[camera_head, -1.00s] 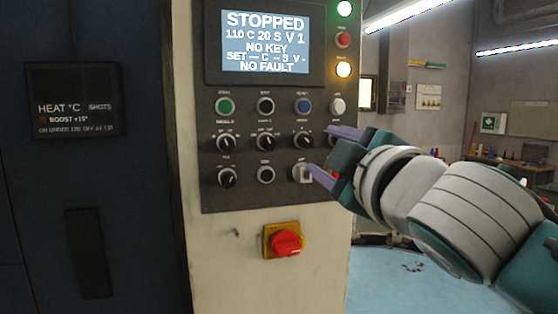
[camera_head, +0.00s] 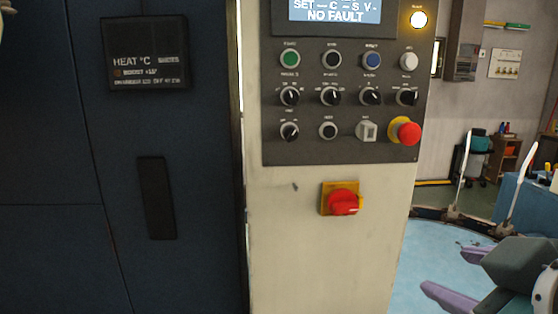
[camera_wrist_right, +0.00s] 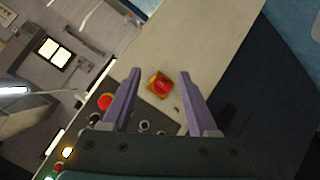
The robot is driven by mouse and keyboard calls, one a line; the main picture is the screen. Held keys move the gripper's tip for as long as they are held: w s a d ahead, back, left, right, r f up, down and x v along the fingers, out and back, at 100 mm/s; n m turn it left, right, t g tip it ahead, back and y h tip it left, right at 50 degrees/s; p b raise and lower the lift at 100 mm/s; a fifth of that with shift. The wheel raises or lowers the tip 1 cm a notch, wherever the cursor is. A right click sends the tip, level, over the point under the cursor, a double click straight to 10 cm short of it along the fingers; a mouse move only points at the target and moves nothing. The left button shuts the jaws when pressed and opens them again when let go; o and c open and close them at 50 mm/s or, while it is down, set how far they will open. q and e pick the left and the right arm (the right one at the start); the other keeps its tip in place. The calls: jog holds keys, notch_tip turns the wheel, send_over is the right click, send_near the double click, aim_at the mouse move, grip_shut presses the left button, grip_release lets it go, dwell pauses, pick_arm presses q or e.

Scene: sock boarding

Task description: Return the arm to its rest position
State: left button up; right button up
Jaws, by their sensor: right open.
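My right gripper (camera_head: 443,270) is at the lower right of the head view, its two purple fingers spread apart with nothing between them. It is apart from the machine's control panel (camera_head: 345,146), below and to the right of it. In the right wrist view the open fingers (camera_wrist_right: 161,73) point toward the cabinet, and the red rotary switch on its yellow plate (camera_wrist_right: 160,86) shows beyond the gap between them.
The panel carries knobs, buttons, a red mushroom button (camera_head: 405,131) and a lit screen (camera_head: 335,9). The red switch (camera_head: 343,203) sits below. A dark blue cabinet door (camera_head: 205,180) stands at left. A light blue surface (camera_head: 430,245) lies at lower right.

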jog(key=s+a+f+m+g+y, duration=0.15)
jog(key=s+f+g, duration=0.3)
jog(key=s, duration=0.55)
jog(key=s+f+m+g, duration=0.3)
jog(key=s+f+g, duration=0.15)
jog(key=s, duration=0.45)
notch_tip(320, 180, up, 23)
jog(key=t+p, duration=0.1)
jog(key=p, duration=2.2)
jog(key=shift+d+r, duration=0.2)
jog(key=shift+n, duration=0.25)
